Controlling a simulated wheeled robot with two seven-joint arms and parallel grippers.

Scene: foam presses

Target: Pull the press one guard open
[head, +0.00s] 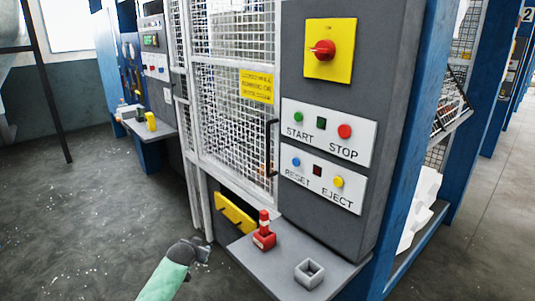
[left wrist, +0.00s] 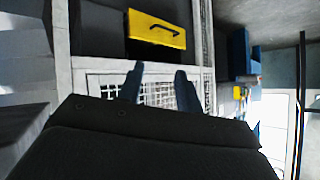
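The nearest press has a white mesh guard (head: 225,105) across its front, standing shut in its frame. A yellow sign (head: 256,86) hangs on it. A black upright handle (head: 272,148) is at its right edge, beside the control panel. My left gripper (head: 204,250) is low in front of the press, well below and left of that handle, touching nothing that I can see. In the left wrist view its two fingers (left wrist: 160,68) are apart with nothing between them. Mesh (left wrist: 158,94) shows behind them. My right gripper is out of view.
A yellow panel (head: 235,213) is under the guard; it shows a black handle in the wrist view (left wrist: 156,32). A grey shelf (head: 287,270) juts out with a red fixture (head: 264,236) and a grey open box (head: 309,273). Floor at left is clear.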

